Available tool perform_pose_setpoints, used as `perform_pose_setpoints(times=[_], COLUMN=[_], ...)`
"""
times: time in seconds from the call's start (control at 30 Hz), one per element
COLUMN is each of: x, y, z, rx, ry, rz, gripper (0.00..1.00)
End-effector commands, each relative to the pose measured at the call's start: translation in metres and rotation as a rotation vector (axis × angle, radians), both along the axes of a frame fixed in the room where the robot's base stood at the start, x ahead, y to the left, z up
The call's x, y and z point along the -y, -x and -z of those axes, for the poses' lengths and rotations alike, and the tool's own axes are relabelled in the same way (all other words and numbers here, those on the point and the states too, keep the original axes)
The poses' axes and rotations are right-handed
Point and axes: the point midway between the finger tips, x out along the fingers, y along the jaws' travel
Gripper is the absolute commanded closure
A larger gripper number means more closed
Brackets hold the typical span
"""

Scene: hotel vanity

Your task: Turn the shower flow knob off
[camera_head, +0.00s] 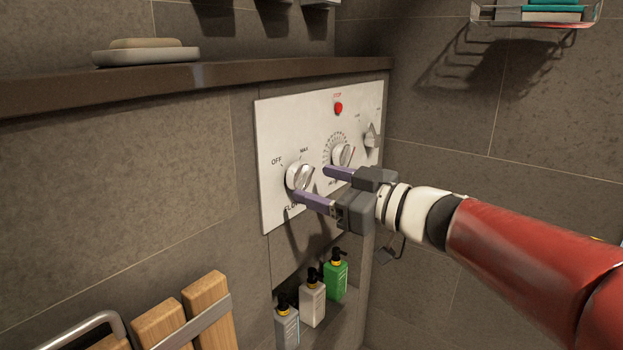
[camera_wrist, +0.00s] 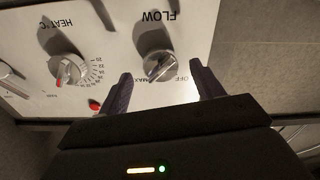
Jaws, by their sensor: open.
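The flow knob (camera_head: 299,177) is a round white-and-metal dial at the left of a white control panel (camera_head: 272,125), with OFF and MAX marks above it. In the wrist view the flow knob (camera_wrist: 159,66) shows upside down, beside the FLOW label. My gripper (camera_head: 309,182) is open, with its purple fingers pointing at the panel. In the wrist view my gripper (camera_wrist: 160,80) has one finger on each side of the flow knob, with gaps showing between fingers and knob. I cannot tell whether the fingertips touch the panel.
The heat knob (camera_head: 342,154) is just right of the flow knob, and a third knob (camera_head: 373,137) is farther right. A red stop button (camera_head: 338,108) is above. A dark ledge (camera_head: 220,75) runs over the panel. Several bottles (camera_head: 312,299) stand in a niche below.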

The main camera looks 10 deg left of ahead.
Motion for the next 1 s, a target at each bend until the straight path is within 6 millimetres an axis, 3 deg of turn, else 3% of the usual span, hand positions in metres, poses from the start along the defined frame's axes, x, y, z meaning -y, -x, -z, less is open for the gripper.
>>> perform_pose_setpoints(times=[0.2, 0.53, 0.87, 1.0], x=[-0.022, -0.025, -0.025, -0.024], y=[-0.009, -0.011, -0.011, -0.011], z=[0.001, 0.000, 0.000, 0.000], rx=[0.001, 0.001, 0.001, 0.005], ry=[0.000, 0.000, 0.000, 0.001], rz=[0.000, 0.002, 0.002, 0.003], gripper=[0.34, 0.35, 0.78, 0.78])
